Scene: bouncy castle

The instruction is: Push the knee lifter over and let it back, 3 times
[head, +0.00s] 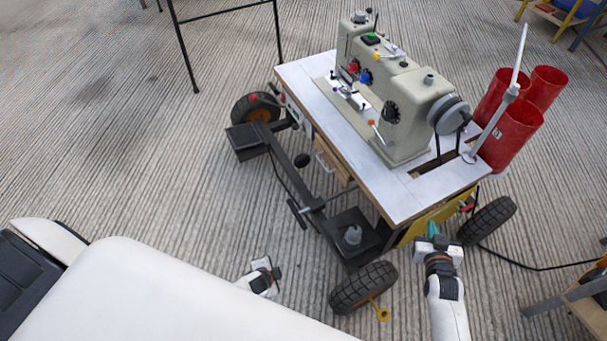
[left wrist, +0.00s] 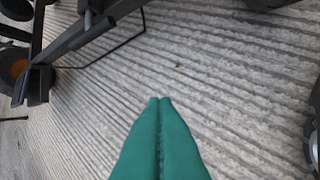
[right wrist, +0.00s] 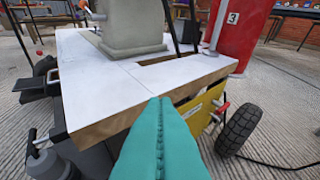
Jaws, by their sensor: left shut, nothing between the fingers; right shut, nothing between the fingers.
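The beige sewing machine (head: 395,90) stands on a white-topped table (head: 405,195) on wheels. A small dark round pad (head: 302,160) below the table's near long edge may be the knee lifter; I cannot tell for sure. My right gripper (head: 433,230) is shut and empty, just off the table's near right end; its green fingers in the right wrist view (right wrist: 160,100) point at the table edge. My left gripper (left wrist: 160,102) is shut and empty over bare floor.
A black frame with a pedal (head: 247,140) and rubber wheels (head: 363,287) lies under and beside the table. Red cone-like containers (head: 512,135) stand at the far right end. A black cable crosses the floor at right.

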